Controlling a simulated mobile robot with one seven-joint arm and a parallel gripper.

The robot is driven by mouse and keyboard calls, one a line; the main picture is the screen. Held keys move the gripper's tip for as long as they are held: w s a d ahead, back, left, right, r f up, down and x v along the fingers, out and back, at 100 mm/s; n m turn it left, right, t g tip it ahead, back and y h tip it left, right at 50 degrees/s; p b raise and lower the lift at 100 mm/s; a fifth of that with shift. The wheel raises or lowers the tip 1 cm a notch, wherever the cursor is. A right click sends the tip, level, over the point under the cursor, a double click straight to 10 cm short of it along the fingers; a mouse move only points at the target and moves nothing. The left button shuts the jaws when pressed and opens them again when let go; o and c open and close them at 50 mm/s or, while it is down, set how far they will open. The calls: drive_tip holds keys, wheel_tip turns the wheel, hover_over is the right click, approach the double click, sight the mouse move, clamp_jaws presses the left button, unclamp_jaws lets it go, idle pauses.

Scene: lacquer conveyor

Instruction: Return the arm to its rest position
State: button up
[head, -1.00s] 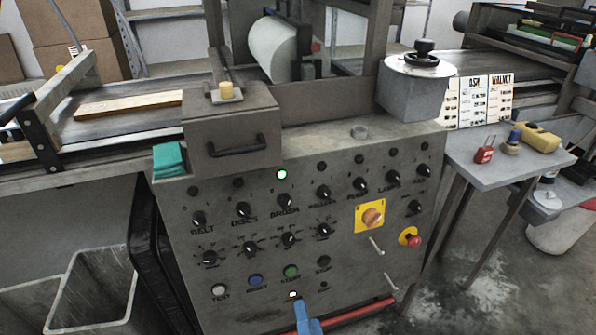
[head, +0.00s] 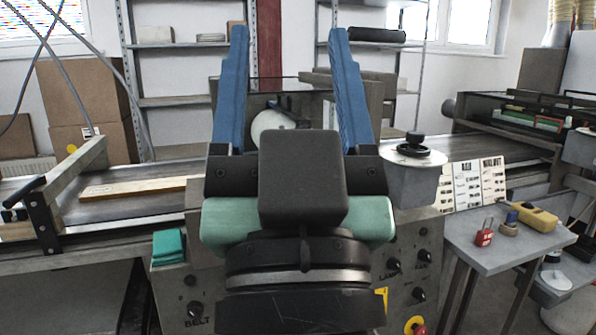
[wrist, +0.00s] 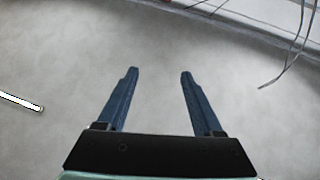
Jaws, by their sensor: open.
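My gripper (head: 288,50) stands raised in the middle of the head view, its two blue fingers pointing up and spread wide apart. It is open with nothing between the fingers. In the wrist view the gripper (wrist: 158,75) is also open and empty, against a plain grey-white surface. In the head view my arm and gripper hide the middle of the control panel (head: 170,290) and much of the white roller (head: 268,124) behind. The gripper touches nothing that I can see.
A wooden board (head: 135,188) lies on the conveyor (head: 125,208) at left. A green cloth (head: 169,246) sits on the panel's left corner. At right, a small table (head: 490,255) holds a red padlock (head: 484,234) and a yellow tool (head: 538,216). Shelves stand behind.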

wheel_tip(320, 180, up, 27)
drive_tip(key=s+t+h+p, duration=0.1)
drive_tip(key=s+p, duration=0.1)
drive_tip(key=p, duration=2.1)
drive_tip(key=shift+d+p, duration=0.2)
drive_tip(key=shift+p, duration=0.2)
drive_tip(key=shift+s+f, duration=0.1)
drive_tip(key=shift+f, duration=0.05)
